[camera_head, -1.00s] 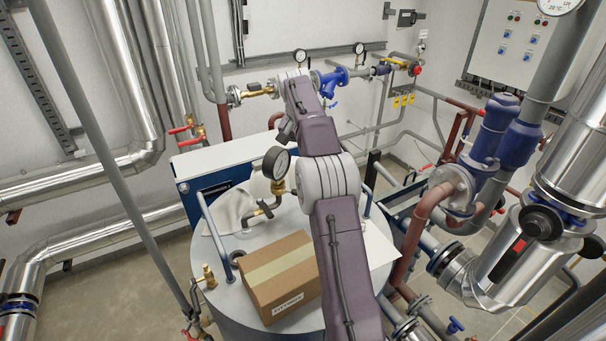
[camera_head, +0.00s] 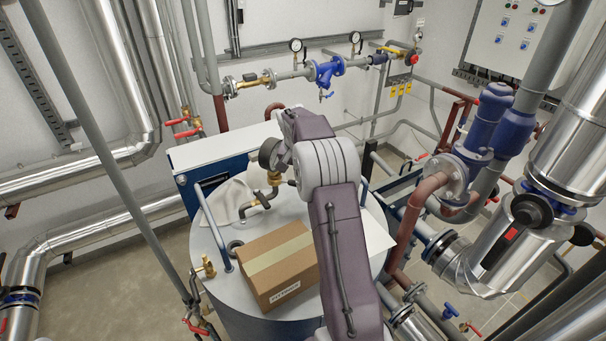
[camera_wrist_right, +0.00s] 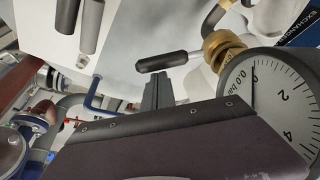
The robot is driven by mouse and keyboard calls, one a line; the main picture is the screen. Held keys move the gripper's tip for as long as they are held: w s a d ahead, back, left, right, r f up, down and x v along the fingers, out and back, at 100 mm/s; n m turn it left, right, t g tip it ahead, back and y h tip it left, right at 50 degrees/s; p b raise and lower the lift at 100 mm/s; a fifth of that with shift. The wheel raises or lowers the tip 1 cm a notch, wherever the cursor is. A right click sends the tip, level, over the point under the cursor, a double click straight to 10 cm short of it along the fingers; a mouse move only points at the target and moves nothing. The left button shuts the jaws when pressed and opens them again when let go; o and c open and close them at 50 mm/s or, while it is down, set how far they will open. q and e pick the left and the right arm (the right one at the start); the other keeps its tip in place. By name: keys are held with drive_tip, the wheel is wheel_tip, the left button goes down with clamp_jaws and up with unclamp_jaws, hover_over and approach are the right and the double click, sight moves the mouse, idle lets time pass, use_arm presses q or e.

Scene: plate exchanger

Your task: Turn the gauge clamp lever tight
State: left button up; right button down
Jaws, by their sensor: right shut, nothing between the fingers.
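The round pressure gauge (camera_head: 267,154) stands on a brass fitting (camera_head: 274,178) on the grey tank top, partly covered by my right arm in the head view. Its white dial (camera_wrist_right: 272,98) is large in the right wrist view. The lever with a black grip (camera_head: 249,208) sticks out from the fitting. In the wrist view the black grip (camera_wrist_right: 168,61) points left from the brass collar. My right gripper (camera_wrist_right: 158,80) is shut and empty, its fingertips just below the grip in that picture. I cannot tell whether they touch it. My left gripper is out of view.
A cardboard box (camera_head: 277,265) lies on the tank lid (camera_head: 222,258) in front of the fitting. Pipes and valves crowd the right side. Open floor shows at the left.

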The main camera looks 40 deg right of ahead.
drive_tip(key=shift+w+f, duration=0.1)
drive_tip(key=shift+f, duration=0.05)
idle(0.3)
drive_tip(key=shift+s+a+f+m+g+h+b, duration=0.2)
drive_tip(key=shift+s+a+m+b, duration=0.25)
drive_tip(key=shift+m, duration=0.3)
drive_tip(key=shift+s+a+r+m+g+h+b, duration=0.1)
drive_tip(key=shift+s+a+m+g+b, duration=0.35)
drive_tip(key=shift+m, duration=0.3)
drive_tip(key=a+b, duration=0.1)
drive_tip(key=a, duration=0.1)
drive_tip(key=s+a+b, duration=0.1)
drive_tip(key=a, duration=0.1)
drive_tip(key=shift+a, duration=0.15)
